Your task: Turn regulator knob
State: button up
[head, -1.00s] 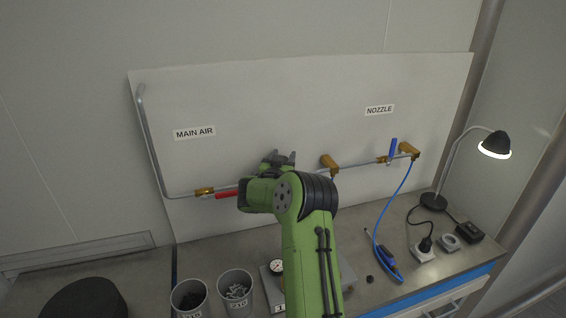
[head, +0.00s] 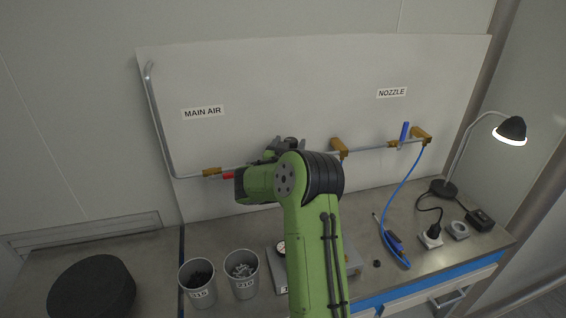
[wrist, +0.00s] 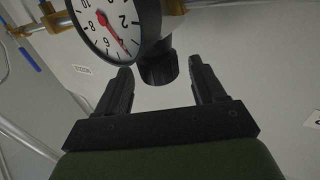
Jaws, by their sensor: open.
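The regulator shows in the wrist view as a round white pressure gauge (wrist: 110,27) with a red needle, and a black knob (wrist: 158,70) below it. My gripper (wrist: 160,64) is open. Its two black fingers stand on either side of the knob's lower end, with a gap visible on both sides; I cannot tell the exact depth between them. In the head view my gripper (head: 288,143) is at the pipe on the white panel, partly behind my green arm. The regulator is hidden there by the arm.
A pipe (head: 365,150) crosses the panel (head: 290,80), with a red handle (head: 228,175) left and a blue valve handle (head: 404,131) right. Cups (head: 197,285), a blue hose (head: 385,195) and a lamp (head: 511,131) are on the bench.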

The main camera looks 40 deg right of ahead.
jog(key=b+v, duration=0.5)
jog(key=v, duration=0.7)
jog(key=s+a+f+n+g+y, duration=0.1)
jog(key=s+a+f+n+y, duration=0.1)
jog(key=s+a+n+y, duration=0.4)
jog(key=s+a+f+n+g+y, duration=0.2)
jog(key=s+a+n+y, duration=0.3)
jog(key=s+a, duration=1.2)
jog(key=a+f+y, duration=0.1)
jog(key=a+y, duration=0.3)
jog(key=a, duration=0.2)
jog(key=shift+f+n+g, duration=0.3)
jog(key=shift+n, duration=0.1)
dwell(0.3)
